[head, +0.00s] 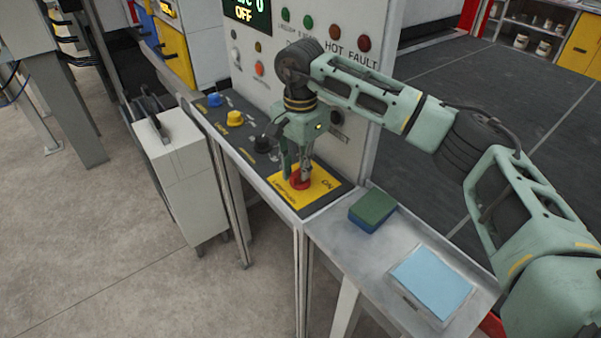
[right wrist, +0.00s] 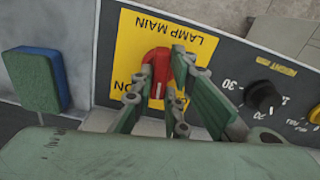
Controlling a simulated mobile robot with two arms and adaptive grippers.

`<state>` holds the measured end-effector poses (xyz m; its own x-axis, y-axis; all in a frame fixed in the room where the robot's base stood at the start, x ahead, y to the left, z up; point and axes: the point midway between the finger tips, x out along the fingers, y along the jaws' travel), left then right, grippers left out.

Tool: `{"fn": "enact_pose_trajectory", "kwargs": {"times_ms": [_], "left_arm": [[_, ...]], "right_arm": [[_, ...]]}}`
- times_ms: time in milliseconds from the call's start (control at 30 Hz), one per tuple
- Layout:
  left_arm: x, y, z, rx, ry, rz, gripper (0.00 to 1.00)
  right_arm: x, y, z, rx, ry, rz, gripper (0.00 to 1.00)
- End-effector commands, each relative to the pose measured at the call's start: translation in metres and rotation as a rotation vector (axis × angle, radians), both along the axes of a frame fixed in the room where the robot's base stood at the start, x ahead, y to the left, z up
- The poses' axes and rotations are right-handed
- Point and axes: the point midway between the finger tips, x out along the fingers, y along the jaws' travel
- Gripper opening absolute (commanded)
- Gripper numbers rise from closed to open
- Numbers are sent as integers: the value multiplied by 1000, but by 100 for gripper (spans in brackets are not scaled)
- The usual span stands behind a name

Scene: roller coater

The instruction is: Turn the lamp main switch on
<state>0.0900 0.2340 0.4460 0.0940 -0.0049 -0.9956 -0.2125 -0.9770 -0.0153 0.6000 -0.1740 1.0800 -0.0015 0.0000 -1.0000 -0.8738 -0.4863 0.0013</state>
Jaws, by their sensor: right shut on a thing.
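The lamp main switch (head: 299,181) is a red rotary handle on a yellow plate (head: 318,187) at the near end of the console. The plate carries the words LAMP MAIN and ON. In the right wrist view the red handle (right wrist: 158,72) stands between my fingers, with its white mark near its lower end, beside the plate's ON side; part of the handle is hidden by the fingers. My right gripper (head: 298,176) points down over the plate and is shut on the red handle; it also shows in the right wrist view (right wrist: 155,88). My left gripper is not in view.
Blue (head: 214,100), yellow (head: 235,118) and black (head: 263,144) knobs sit along the console. The upright panel (head: 330,75) with lights and a display reading OFF stands behind. A green-and-blue sponge (head: 372,209) and light blue cloth (head: 432,281) lie on the side table.

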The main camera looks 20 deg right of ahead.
Motion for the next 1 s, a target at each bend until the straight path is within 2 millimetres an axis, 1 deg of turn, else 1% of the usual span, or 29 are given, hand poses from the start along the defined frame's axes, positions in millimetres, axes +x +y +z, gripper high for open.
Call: {"fn": "enact_pose_trajectory", "kwargs": {"times_ms": [33, 400, 700, 1000], "left_arm": [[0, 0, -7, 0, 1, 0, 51], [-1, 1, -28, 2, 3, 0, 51], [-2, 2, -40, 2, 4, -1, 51], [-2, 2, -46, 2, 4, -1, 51]], "right_arm": [[1, 0, -2, 1, -3, -43, 0], [1, 0, -1, 1, -3, -395, 0], [1, 0, 0, 1, -4, -665, 0], [1, 0, 1, 2, -4, -860, 0]]}}
